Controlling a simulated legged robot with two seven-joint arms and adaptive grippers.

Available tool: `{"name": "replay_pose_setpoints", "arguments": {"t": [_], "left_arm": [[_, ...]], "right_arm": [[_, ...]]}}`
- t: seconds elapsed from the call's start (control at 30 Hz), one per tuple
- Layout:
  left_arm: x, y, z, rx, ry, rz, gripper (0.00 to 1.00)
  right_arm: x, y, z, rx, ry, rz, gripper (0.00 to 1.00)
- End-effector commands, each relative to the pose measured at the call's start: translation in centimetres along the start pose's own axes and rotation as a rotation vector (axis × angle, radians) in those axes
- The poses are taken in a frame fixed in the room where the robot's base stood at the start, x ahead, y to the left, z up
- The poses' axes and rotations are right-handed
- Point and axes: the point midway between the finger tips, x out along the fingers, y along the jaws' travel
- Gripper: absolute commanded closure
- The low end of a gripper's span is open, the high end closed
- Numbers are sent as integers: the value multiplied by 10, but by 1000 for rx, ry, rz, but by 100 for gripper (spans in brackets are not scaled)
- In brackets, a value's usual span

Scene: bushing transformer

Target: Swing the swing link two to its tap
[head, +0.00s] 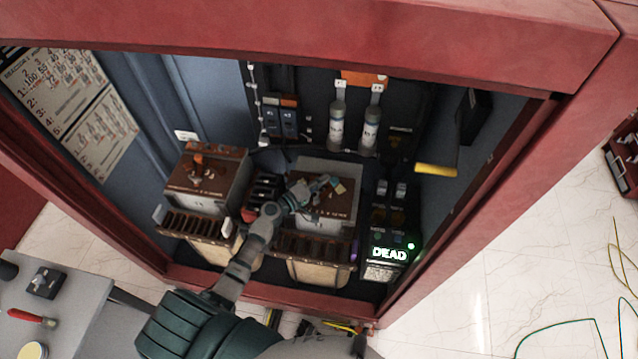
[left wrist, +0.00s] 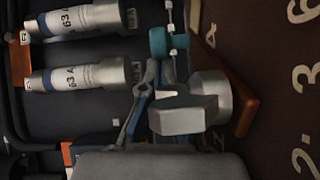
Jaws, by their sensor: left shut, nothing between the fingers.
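Two box-shaped transformers with brown numbered tops stand in the red cabinet. My left gripper (head: 322,184) reaches over the top of the right transformer (head: 340,207); it is shut and empty. The left wrist view shows an orange-brown swing link (left wrist: 243,100) close by, beside a silver round post (left wrist: 212,95). Grey finger parts (left wrist: 182,115) overlap the post in that view, and I cannot tell whether they touch it. A teal piece (left wrist: 168,42) shows beyond them. Painted numerals show on the brown top (left wrist: 285,75). My arm hides part of this link in the head view. My right gripper is out of view.
The left transformer (head: 205,180) carries its own orange link (head: 197,160). Two grey fuse cylinders (head: 370,128) stand behind. A display (head: 389,254) reads DEAD at the right. The cabinet's red frame (head: 300,30) surrounds the opening. A grey table (head: 60,320) is at lower left.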

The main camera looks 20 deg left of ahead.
Motion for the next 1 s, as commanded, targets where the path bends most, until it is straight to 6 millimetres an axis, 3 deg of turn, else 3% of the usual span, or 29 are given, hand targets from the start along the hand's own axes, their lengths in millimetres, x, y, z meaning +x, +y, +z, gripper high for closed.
{"name": "replay_pose_setpoints", "arguments": {"t": [0.03,0.2,0.67,0.77,1.0], "left_arm": [[1,-3,2,2,-23,2,100],[2,0,4,2,-70,8,100],[1,3,5,2,-82,10,100],[-7,2,4,2,-81,8,100],[-48,1,1,2,-81,8,100]], "right_arm": [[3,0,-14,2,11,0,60],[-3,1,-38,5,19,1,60],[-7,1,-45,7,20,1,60],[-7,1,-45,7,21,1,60],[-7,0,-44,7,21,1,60]]}}
